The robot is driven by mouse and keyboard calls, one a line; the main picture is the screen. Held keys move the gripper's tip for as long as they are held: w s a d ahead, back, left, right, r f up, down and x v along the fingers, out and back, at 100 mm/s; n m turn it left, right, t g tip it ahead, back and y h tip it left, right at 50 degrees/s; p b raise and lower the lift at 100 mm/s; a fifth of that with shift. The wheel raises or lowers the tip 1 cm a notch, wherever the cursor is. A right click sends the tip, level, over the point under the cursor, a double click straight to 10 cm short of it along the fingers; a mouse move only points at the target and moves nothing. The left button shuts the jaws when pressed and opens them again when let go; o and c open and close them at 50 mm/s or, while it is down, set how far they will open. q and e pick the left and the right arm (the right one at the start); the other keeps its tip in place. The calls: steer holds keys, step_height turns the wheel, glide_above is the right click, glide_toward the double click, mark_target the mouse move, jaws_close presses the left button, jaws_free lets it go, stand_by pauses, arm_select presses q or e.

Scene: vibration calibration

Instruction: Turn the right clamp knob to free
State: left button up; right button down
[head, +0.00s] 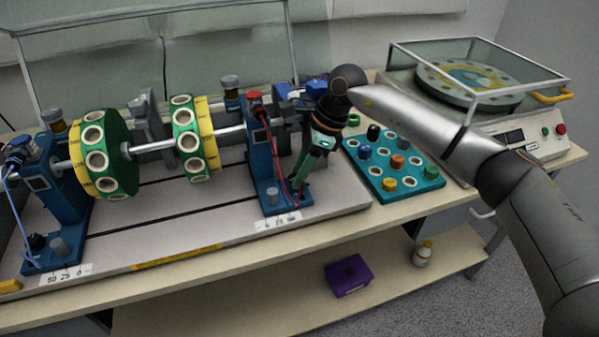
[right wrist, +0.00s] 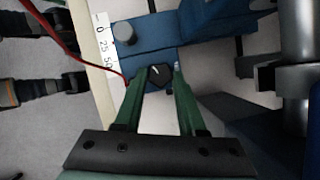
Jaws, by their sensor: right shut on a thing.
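The right blue pedestal (head: 262,160) stands at the right end of the shaft rig. My right gripper (head: 298,187) reaches down beside it from above, with its green fingers at the pedestal's foot. In the right wrist view, the green fingertips (right wrist: 160,73) are shut on the black clamp knob (right wrist: 160,76), one on each side. A white pointer line shows on the knob's top. In the head view the fingers largely hide this knob. A grey knob (head: 272,194) sits beside it on the same foot, and it also shows in the right wrist view (right wrist: 124,33). My left gripper is not in view.
A red cable (head: 271,150) runs down the pedestal close to my fingers. The shaft carries green-yellow discs (head: 107,155). A teal tray (head: 415,184) of coloured pegs lies to the right, and a covered turntable unit (head: 510,138) stands behind it.

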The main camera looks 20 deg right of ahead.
steer(key=shift+n+g, duration=0.3)
steer(key=shift+n, duration=0.5)
steer(key=shift+c, duration=2.4)
jaws_free()
steer(key=v, duration=1.2)
steer(key=shift+d+r, duration=0.15)
steer(key=shift+r, duration=0.1)
steer(key=shift+w, duration=0.1)
